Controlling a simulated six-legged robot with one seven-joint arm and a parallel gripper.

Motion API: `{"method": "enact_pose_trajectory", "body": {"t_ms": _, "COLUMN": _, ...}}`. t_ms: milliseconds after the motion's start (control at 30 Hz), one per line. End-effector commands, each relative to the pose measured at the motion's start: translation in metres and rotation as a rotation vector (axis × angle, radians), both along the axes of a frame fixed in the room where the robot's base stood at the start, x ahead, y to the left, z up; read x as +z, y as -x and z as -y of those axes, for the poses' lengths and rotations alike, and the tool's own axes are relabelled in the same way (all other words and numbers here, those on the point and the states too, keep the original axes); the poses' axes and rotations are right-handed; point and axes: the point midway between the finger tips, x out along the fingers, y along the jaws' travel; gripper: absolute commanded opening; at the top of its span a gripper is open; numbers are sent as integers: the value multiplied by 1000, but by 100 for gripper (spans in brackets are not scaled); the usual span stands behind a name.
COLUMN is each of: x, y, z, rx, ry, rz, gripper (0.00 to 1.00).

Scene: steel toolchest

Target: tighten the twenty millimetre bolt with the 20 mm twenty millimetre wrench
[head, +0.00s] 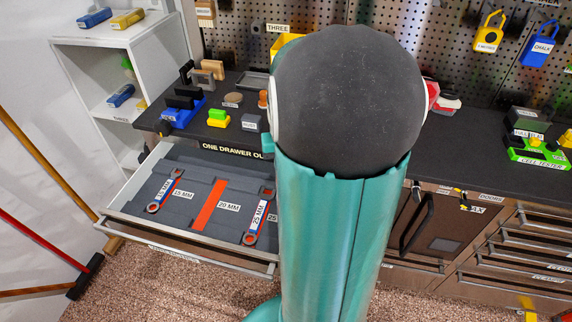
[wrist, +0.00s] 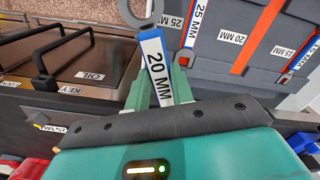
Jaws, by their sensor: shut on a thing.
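The 20 mm wrench (wrist: 156,62) has a white label on a blue handle and a grey ring end at the top of the wrist view. My gripper (wrist: 160,94) is shut on its handle, with one finger on each side. The wrench is above the floor side of the open drawer. In the head view my arm hides the gripper and the wrench. The orange-red 20 MM slot (head: 209,204) in the drawer is empty; it also shows in the wrist view (wrist: 258,35). The twenty millimetre bolt is not identifiable in either view.
The open drawer (head: 120,223) holds the 15 mm wrench (head: 163,192) and the 25 mm wrench (head: 258,217). Several blocks and tools stand on the dark bench above. A cabinet door with a black handle (head: 418,224) is right of my arm. Brooms lean at left.

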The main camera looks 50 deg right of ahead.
Motion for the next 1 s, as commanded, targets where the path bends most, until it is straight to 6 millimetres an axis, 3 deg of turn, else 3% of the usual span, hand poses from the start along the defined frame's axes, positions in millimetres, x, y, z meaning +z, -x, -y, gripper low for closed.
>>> {"method": "enact_pose_trajectory", "body": {"t_ms": 1000, "x": -3, "y": -47, "z": 40, "rx": 0, "ry": 0, "rz": 0, "gripper": 0}}
